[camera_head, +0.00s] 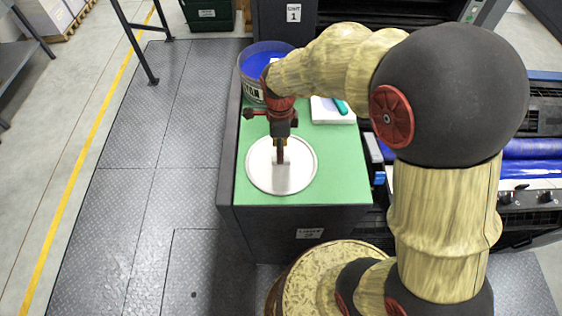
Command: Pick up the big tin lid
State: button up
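The big tin lid (300,180) is a round, pale grey disc with a thin raised rim. It lies flat on the green mat (343,165) near the front of the dark cabinet top. My gripper (280,160) points down over the upper middle of the lid. Its fingertips overlap the lid in this view. I cannot tell whether they touch it, or whether they are apart or closed, because the fingers are small and seen from above.
A tin of blue ink (251,88) stands behind my gripper at the mat's back left. A white pad (326,114) with a teal tool (341,107) lies at the back right, near my arm. The printing machine with blue rollers (530,148) is to the right. The mat right of the lid is bare.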

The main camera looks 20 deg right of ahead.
notch_tip(320, 180, down, 5)
jog(key=shift+d+r, duration=0.15)
jog(key=shift+r, duration=0.05)
jog(key=shift+c, duration=0.2)
grip_shut()
dwell(0.4)
